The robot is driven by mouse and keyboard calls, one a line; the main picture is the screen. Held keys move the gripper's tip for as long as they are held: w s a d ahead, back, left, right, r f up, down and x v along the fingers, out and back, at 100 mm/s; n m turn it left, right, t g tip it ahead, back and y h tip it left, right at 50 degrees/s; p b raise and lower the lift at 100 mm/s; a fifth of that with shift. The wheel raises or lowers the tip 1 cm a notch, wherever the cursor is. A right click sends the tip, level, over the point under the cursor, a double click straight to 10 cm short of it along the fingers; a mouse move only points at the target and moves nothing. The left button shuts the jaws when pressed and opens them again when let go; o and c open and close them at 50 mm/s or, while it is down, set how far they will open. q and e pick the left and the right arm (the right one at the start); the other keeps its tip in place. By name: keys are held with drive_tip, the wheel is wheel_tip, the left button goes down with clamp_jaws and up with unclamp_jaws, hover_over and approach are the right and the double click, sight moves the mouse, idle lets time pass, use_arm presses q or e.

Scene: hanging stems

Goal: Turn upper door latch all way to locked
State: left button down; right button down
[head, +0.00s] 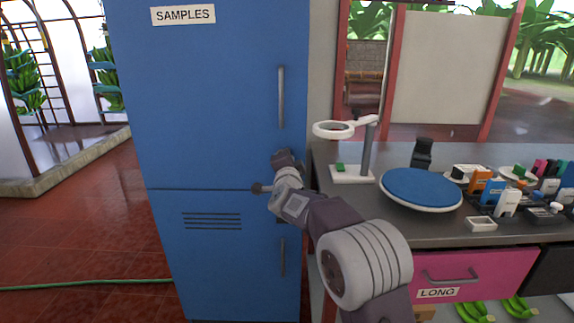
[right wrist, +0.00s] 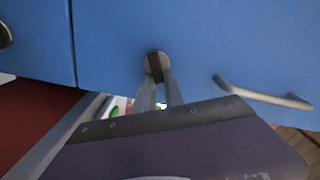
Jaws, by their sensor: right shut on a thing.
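The blue cabinet has an upper door (head: 215,95) marked SAMPLES and a lower door (head: 180,265). In the right wrist view, the upper door latch (right wrist: 155,64) is a small round grey disc with a dark middle piece, near the seam between the doors. My right gripper (right wrist: 160,85) has its two grey fingers closed on this latch. In the head view, my right gripper (head: 284,163) is against the upper door below its handle, and it hides the latch. How far the latch is turned is hard to tell. My left gripper is out of view.
The upper door's grey handle (head: 281,97) is above my gripper; the lower handle (head: 282,257) is below. At right, a counter (head: 400,231) holds a magnifier lamp (head: 368,145), a blue round turntable (head: 421,188) and several small items. A pink drawer (head: 480,277) is under it.

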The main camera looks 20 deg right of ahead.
drive_tip(key=shift+f+m+b, duration=0.25)
drive_tip(key=shift+m+b, duration=0.6)
drive_tip(key=shift+m, duration=0.4)
drive_tip(key=shift+f+m+b, duration=0.25)
drive_tip(key=shift+m+b, duration=0.55)
drive_tip(key=shift+m, duration=0.45)
drive_tip(key=c, duration=1.4)
unclamp_jaws()
drive_tip(key=shift+c, duration=0.2)
drive_tip(key=v, duration=0.9)
